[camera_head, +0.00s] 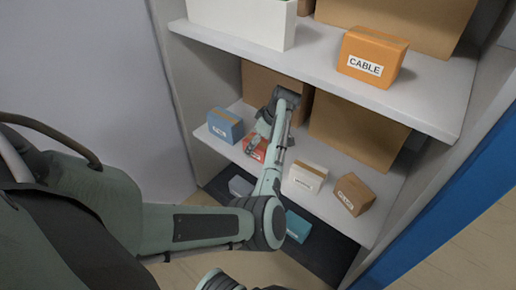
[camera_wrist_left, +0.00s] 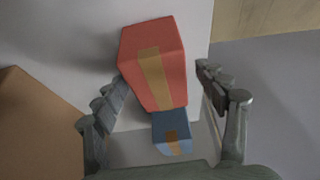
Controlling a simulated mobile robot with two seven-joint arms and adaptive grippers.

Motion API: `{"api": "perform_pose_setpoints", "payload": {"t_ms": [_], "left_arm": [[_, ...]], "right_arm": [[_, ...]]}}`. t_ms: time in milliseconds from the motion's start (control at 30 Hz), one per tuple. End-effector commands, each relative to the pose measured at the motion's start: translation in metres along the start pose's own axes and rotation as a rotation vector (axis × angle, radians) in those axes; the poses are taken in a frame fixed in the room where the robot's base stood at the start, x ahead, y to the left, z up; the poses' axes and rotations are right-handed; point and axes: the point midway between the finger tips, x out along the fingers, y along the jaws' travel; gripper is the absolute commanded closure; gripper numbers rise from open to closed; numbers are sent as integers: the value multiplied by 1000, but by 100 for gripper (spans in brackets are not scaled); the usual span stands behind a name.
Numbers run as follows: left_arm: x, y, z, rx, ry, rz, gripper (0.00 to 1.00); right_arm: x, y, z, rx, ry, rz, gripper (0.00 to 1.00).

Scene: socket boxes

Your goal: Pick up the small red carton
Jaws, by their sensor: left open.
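The small red carton (camera_head: 256,148) stands on the middle shelf, partly hidden behind my left gripper in the head view. In the left wrist view the red carton (camera_wrist_left: 153,65) has a tan tape strip and lies between and beyond the fingers. My left gripper (camera_wrist_left: 162,85) is open, one finger on each side of the carton, with a gap to the right finger. The left finger looks close to the carton; I cannot tell whether it touches. In the head view my left gripper (camera_head: 262,132) reaches in over the shelf.
A blue carton (camera_head: 226,125) stands left of the red one and shows in the wrist view (camera_wrist_left: 172,134). A white carton (camera_head: 307,176) and a brown carton (camera_head: 353,194) stand to the right. Large brown boxes (camera_head: 352,130) fill the back. The upper shelf (camera_head: 420,88) overhangs.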

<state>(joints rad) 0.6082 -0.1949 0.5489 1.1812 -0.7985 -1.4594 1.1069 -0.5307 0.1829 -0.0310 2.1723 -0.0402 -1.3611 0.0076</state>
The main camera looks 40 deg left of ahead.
Motion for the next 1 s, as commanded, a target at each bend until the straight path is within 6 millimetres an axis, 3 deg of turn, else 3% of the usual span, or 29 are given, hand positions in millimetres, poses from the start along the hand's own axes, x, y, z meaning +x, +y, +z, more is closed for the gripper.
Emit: {"api": "perform_pose_setpoints", "payload": {"t_ms": [167, 600, 1000], "left_arm": [[0, 0, 0, 0, 0, 0, 29], [0, 0, 0, 1, 0, -1, 83], [-2, -1, -3, 1, 1, -1, 84]], "right_arm": [[0, 0, 0, 0, 0, 1, 69], [0, 0, 0, 0, 0, 1, 69], [-2, 0, -2, 0, 6, -1, 69]]}}
